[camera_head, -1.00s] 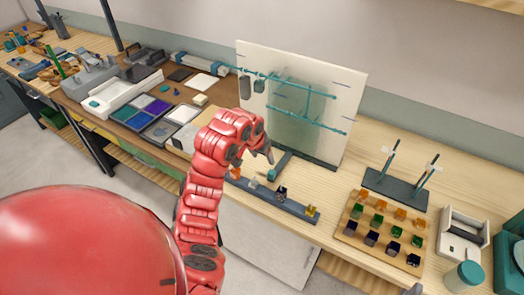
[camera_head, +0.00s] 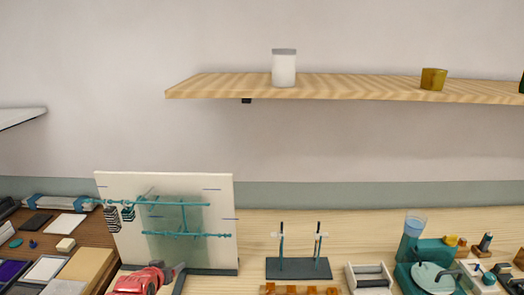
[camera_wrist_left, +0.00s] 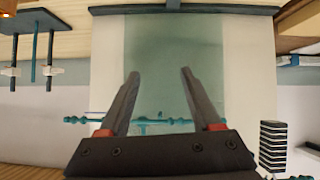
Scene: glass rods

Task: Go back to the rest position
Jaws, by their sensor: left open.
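My left arm (camera_head: 140,281) comes in at the bottom edge of the head view as a small red piece, in front of the white upright board. Most of the arm is below the picture. My left gripper shows in the left wrist view (camera_wrist_left: 158,76) with its two dark fingers spread apart and nothing between them. Beyond the fingers is the white board (camera_wrist_left: 250,60) with its greenish panel (camera_wrist_left: 172,45), seen upside down. My right gripper is in no view.
Teal rods (camera_head: 186,235) run across the white board (camera_head: 104,190). A dark stand (camera_head: 298,268) with two upright rods stands to its right. A wooden shelf (camera_head: 350,90) on the wall holds a white jar (camera_head: 284,68) and an amber glass (camera_head: 433,78).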

